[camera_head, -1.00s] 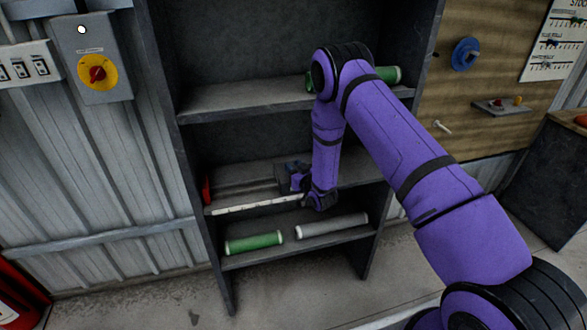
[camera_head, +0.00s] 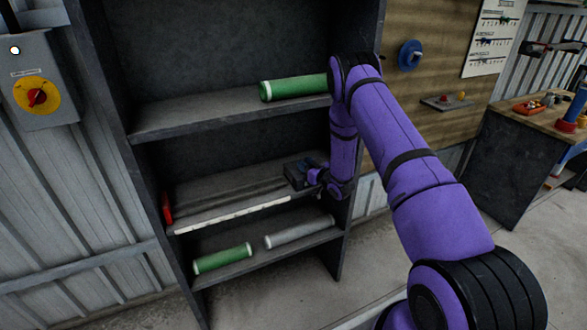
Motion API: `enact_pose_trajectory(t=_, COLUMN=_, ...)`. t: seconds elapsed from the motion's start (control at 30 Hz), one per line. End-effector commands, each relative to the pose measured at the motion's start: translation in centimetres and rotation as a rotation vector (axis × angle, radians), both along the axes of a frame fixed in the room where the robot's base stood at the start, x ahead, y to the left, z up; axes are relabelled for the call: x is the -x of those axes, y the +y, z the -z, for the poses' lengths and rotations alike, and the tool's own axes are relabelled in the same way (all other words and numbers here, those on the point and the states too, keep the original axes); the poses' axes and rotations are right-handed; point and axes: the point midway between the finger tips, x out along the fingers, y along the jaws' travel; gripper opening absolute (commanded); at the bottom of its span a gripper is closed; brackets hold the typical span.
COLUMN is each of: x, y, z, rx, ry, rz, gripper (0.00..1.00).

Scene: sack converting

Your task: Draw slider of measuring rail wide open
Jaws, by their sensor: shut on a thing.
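The measuring rail (camera_head: 235,213) lies along the middle shelf of the dark rack, with a pale scale strip at its front edge and a red end piece (camera_head: 167,208) at its left end. The slider (camera_head: 296,176), a dark block, is near the right end of the rail, far from the red end piece. My gripper (camera_head: 311,174) is at the slider's right side and is shut on it. The fingertips are small and partly hidden by the wrist.
A green roll (camera_head: 293,87) lies on the shelf above, close behind my arm. A green roll (camera_head: 222,258) and a grey roll (camera_head: 299,232) lie on the shelf below. The rack's right upright stands close beside my wrist.

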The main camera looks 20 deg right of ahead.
Motion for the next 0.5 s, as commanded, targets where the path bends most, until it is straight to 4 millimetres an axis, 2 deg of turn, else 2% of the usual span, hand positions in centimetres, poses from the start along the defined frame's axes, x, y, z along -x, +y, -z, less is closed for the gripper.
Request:
enact_pose_trajectory(t=0.13, x=-0.05, y=-0.80, z=-0.04, rx=0.000, ry=-0.001, rz=0.001, gripper=0.00)
enact_pose_trajectory(t=0.47, x=-0.05, y=-1.15, z=-0.08, rx=0.002, ry=-0.001, rz=0.005, gripper=0.00)
enact_pose_trajectory(t=0.5, x=-0.05, y=-1.18, z=-0.08, rx=0.003, ry=-0.002, rz=0.006, gripper=0.38)
